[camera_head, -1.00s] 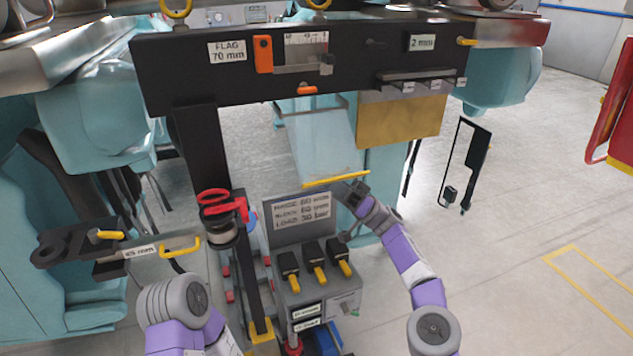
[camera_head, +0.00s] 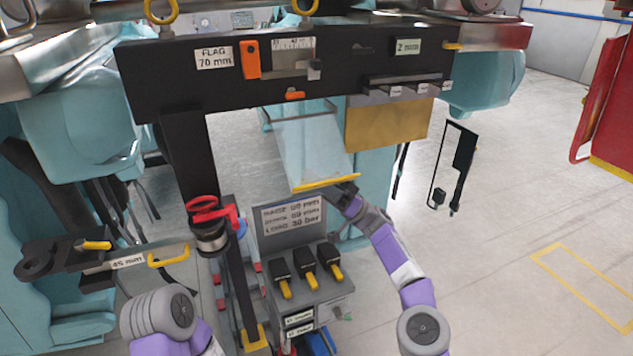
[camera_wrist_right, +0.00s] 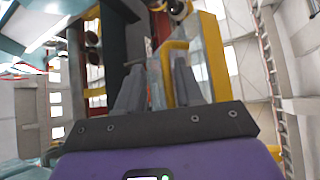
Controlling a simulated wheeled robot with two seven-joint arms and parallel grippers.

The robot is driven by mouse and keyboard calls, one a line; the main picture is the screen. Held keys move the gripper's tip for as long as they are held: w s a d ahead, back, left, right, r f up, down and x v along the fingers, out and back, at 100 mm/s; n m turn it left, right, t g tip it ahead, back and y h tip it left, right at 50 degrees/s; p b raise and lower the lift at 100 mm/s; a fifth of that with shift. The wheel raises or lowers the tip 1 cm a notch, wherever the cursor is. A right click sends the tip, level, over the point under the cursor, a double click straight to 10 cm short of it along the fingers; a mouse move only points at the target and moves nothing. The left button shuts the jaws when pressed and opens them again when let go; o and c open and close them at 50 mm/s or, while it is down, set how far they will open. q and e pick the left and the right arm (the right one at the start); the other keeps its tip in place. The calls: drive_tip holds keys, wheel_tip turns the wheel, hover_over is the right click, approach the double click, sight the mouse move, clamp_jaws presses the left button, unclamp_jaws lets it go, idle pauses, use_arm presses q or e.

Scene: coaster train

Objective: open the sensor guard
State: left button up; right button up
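The sensor guard looks like the clear panel (camera_head: 310,145) with a yellow lower edge (camera_head: 325,183). It hangs at a slant below the black beam (camera_head: 240,85). My right gripper (camera_head: 345,190) is at the right part of that yellow edge. In the right wrist view its two grey fingers (camera_wrist_right: 158,90) stand apart, and a yellow bar (camera_wrist_right: 167,75) runs between them, close to the right finger. A gap shows beside the bar, so I see no firm hold. My left arm shows at the lower left; its gripper is out of view.
A grey box with several yellow-tipped black levers (camera_head: 308,270) stands below the panel. Red-handled gear (camera_head: 208,215) and a bracket with a yellow handle (camera_head: 168,255) are to the left. A tan plate (camera_head: 388,123) hangs to the right. Open floor lies at right.

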drive_tip(key=s+p+v, duration=0.1)
drive_tip(key=v, duration=0.6)
drive_tip(key=shift+w+d+f, duration=0.2)
drive_tip(key=shift+w, duration=0.35)
